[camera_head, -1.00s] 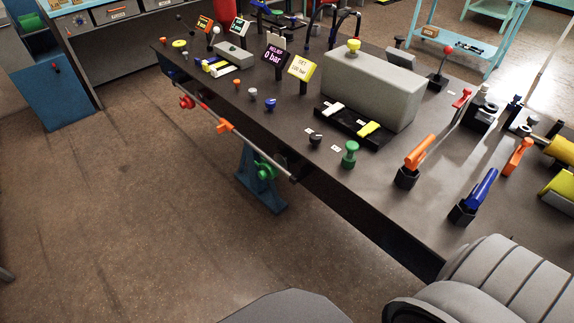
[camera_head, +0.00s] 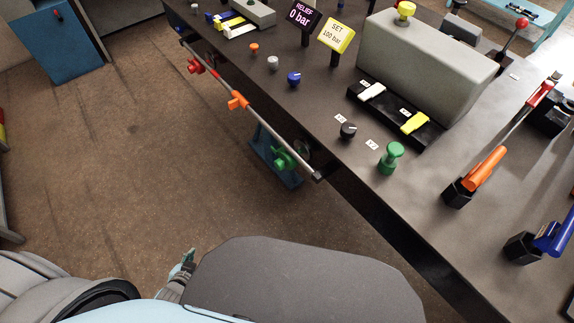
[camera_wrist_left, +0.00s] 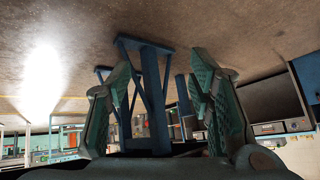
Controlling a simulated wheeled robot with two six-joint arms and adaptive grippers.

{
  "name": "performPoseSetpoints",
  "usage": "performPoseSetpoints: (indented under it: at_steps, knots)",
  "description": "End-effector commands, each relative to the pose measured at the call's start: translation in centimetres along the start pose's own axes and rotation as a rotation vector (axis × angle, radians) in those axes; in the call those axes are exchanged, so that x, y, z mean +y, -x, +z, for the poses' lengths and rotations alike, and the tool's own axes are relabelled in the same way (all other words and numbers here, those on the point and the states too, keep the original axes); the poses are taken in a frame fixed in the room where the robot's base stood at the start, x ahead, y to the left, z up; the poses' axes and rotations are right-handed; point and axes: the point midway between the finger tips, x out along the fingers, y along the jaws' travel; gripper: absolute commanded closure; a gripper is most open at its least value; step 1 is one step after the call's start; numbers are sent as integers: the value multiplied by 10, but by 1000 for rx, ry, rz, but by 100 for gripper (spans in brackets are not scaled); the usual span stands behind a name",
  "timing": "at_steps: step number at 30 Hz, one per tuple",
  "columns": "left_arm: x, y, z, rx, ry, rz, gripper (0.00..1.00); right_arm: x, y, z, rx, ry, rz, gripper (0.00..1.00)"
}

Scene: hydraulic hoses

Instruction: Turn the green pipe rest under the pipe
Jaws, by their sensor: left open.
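The green pipe rest (camera_head: 285,157) sits on a blue floor stand (camera_head: 270,148), under the near end of a thin grey pipe (camera_head: 268,124). The pipe runs along the bench's left side and also carries a red fitting (camera_head: 196,66) and an orange one (camera_head: 238,100). My left gripper (camera_head: 188,258) is low in the head view, over the floor, left of and nearer than the stand and apart from it. In the left wrist view its two green-padded fingers (camera_wrist_left: 165,95) are spread and empty. Blue legs (camera_wrist_left: 150,95) show beyond them. My right gripper is out of view.
The dark bench (camera_head: 330,110) has a green knob (camera_head: 391,157), a black knob (camera_head: 348,130), a large grey block (camera_head: 425,65) and orange (camera_head: 485,168) and blue (camera_head: 553,236) levers. A blue cabinet (camera_head: 60,40) stands far left. The floor (camera_head: 140,160) left of the pipe is clear.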

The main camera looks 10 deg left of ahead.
Motion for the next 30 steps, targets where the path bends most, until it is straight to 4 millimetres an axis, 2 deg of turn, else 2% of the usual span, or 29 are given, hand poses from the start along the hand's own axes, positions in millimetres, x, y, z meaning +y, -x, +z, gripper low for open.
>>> performPoseSetpoints:
  at_steps: [1,2,3,5,6,7,9,12,24,30]
  knots:
    - [-11,-22,-52,196,-27,29,52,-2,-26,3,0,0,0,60]
    - [-12,-24,-93,329,-48,72,52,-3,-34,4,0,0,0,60]
    - [-7,-18,-142,495,-84,151,52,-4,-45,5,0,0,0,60]
    - [10,3,-201,701,-155,305,52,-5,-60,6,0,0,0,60]
    - [24,21,-226,800,-208,415,52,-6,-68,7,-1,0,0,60]
    - [34,34,-238,853,-244,491,52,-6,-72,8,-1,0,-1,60]
    - [51,55,-254,913,-300,609,52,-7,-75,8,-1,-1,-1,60]
    - [63,61,-266,930,-316,653,52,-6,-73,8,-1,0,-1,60]
    - [128,15,-333,928,-309,644,52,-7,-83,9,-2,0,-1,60]
    - [144,4,-348,925,-310,644,52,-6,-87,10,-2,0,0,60]
